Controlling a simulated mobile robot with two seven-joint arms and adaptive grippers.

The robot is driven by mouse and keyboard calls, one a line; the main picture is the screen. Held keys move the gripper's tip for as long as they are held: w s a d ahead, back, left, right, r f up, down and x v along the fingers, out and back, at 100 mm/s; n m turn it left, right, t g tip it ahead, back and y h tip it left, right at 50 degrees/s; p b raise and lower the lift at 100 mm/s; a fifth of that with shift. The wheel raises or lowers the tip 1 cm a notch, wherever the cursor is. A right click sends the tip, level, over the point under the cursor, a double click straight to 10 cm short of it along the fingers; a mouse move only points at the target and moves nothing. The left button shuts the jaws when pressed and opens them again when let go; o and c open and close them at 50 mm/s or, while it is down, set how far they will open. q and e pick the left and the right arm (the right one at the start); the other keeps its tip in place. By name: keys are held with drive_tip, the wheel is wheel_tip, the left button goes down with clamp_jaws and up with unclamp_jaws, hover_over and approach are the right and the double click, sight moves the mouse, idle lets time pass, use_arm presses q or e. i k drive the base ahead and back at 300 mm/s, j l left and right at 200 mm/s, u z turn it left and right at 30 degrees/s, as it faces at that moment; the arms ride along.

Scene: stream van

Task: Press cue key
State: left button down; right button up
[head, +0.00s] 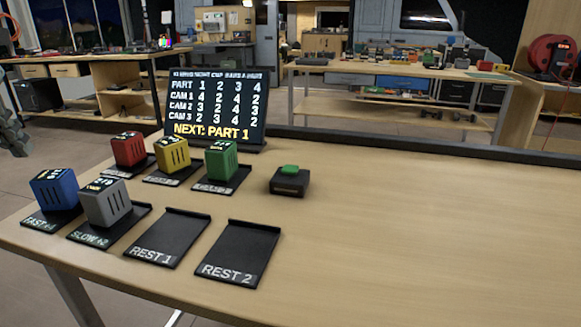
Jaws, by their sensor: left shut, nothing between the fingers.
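The cue key (290,181) is a small black box with a green button on top, standing alone on the table right of the green cube. My left gripper (14,138) shows only in part at the left edge of the head view, off the table's side and far from the key. It is shut and empty. My right gripper is not in view. A black sign (216,107) behind the cubes lists parts and cameras and reads "NEXT: PART 1".
Red (129,149), yellow (173,154) and green (221,160) cubes stand on black pads. Blue (54,189) and grey (105,203) cubes stand on the FAST and SLOW pads. REST 1 (168,238) and REST 2 (239,254) pads are empty. The table's right side is clear.

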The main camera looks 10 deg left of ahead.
sight(289, 169)
drive_tip(key=j+z, duration=0.25)
drive_tip(key=z, duration=0.15)
drive_tip(key=j+z, duration=0.55)
drive_tip(key=z, duration=0.25)
